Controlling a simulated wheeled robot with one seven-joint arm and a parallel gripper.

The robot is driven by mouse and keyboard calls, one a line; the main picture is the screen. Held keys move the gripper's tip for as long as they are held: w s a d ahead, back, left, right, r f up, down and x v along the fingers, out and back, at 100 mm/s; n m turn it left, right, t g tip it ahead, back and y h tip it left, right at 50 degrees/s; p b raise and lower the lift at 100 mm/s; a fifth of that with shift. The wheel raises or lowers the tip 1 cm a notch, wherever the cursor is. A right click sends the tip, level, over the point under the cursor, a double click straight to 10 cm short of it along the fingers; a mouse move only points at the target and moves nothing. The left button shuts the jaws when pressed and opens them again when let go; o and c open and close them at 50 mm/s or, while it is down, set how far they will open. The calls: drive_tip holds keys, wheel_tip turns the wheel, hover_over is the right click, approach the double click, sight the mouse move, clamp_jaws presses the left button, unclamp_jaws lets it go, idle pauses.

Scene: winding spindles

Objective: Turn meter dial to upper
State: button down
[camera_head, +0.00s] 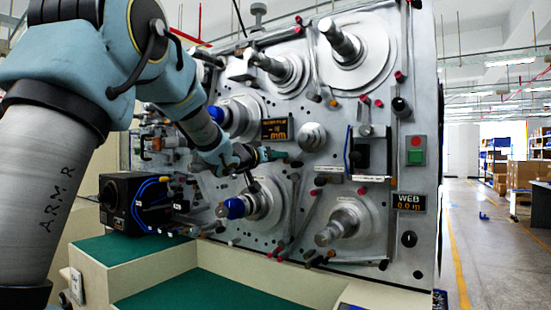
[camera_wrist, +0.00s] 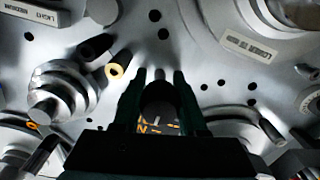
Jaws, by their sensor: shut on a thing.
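The meter dial shows in the wrist view as a dark round knob (camera_wrist: 158,92) between my two fingers. My gripper (camera_wrist: 159,76) is shut on this knob, one finger on each side. In the head view my gripper (camera_head: 270,154) reaches the machine's front panel just below the meter display (camera_head: 276,130), and it hides the dial. The display's orange characters also show in the wrist view (camera_wrist: 160,126), partly covered by the knob and my gripper. The dial's pointer direction cannot be told.
The grey panel carries several spindles, such as a lower one (camera_head: 339,226) and one with a blue part (camera_head: 236,207). A round silver knob (camera_head: 312,136) is to the right of my gripper. A black box (camera_head: 136,203) stands at the left.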

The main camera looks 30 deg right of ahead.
drive_tip(key=shift+m+b, duration=0.3)
drive_tip(key=shift+w+a+m+b, duration=0.1)
drive_tip(key=shift+m+b, duration=1.95)
drive_tip(key=shift+m, duration=1.75)
drive_tip(key=shift+w+m+b, duration=0.1)
drive_tip(key=shift+m+b, duration=1.95)
drive_tip(key=shift+m, duration=1.75)
drive_tip(key=shift+c, duration=2.3)
unclamp_jaws()
drive_tip(key=shift+r, duration=0.1)
drive_tip(key=shift+s+a, duration=0.1)
